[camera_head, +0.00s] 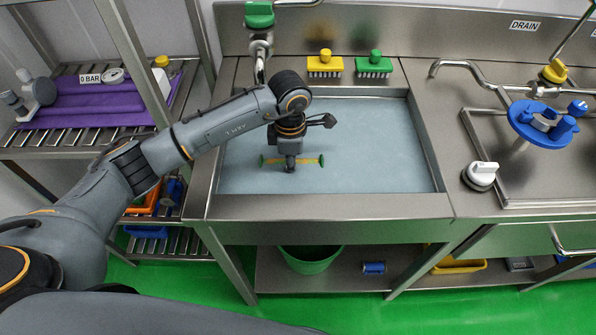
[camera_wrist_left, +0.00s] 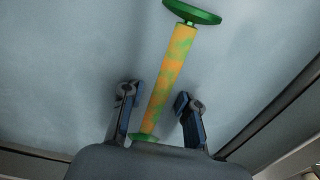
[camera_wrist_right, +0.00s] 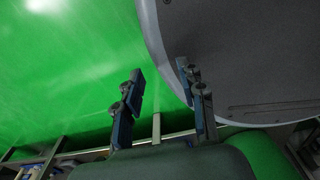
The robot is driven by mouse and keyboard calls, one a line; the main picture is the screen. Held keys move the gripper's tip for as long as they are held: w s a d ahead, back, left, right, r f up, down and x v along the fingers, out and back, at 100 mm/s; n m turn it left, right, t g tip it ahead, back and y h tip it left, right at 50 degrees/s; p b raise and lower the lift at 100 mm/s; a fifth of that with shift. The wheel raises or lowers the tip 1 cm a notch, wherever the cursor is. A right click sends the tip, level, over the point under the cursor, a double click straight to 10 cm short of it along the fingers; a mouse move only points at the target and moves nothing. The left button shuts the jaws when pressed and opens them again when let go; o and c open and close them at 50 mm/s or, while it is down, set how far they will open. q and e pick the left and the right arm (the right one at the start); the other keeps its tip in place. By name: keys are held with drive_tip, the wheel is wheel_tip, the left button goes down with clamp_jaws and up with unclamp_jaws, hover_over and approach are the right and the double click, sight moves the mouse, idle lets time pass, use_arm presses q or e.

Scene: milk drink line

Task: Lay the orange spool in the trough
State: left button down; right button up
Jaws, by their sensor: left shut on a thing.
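The orange spool (camera_head: 308,161), with green patches and green end discs, is held over the wide steel trough (camera_head: 432,165) with its pale blue-grey inside. My left gripper (camera_head: 290,167) points down and is shut on the spool. In the left wrist view the spool (camera_wrist_left: 170,75) runs between the fingers (camera_wrist_left: 155,97), with one green disc beyond them and the other partly hidden by the gripper body. I cannot tell whether the spool touches the trough's surface. My right gripper (camera_wrist_right: 163,92) is open and empty above the green floor, beside a grey rounded part.
A yellow brush (camera_head: 325,65) and a green brush (camera_head: 374,65) stand on the trough's back ledge. A tap (camera_head: 262,60) stands at the back left. A blue valve wheel (camera_head: 543,122) is at the right. A green bucket (camera_head: 310,262) and blue spool (camera_head: 374,268) are below.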

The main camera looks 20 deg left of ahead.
sight(292, 185)
use_arm(q)
drive_tip(key=shift+f, duration=2.5)
drive_tip(key=c, duration=1)
unclamp_jaws()
use_arm(e)
drive_tip(key=shift+w+a, duration=0.15)
drive_tip(key=shift+w, duration=0.6)
drive_tip(key=shift+r, duration=0.15)
use_arm(q)
drive_tip(key=shift+r, duration=0.3)
wheel_tip(292, 185, up, 12)
drive_tip(key=shift+f+b, duration=0.15)
drive_tip(key=shift+b, duration=0.25)
use_arm(e)
drive_tip(key=shift+f, duration=0.5)
drive_tip(key=shift+w+r, duration=0.1)
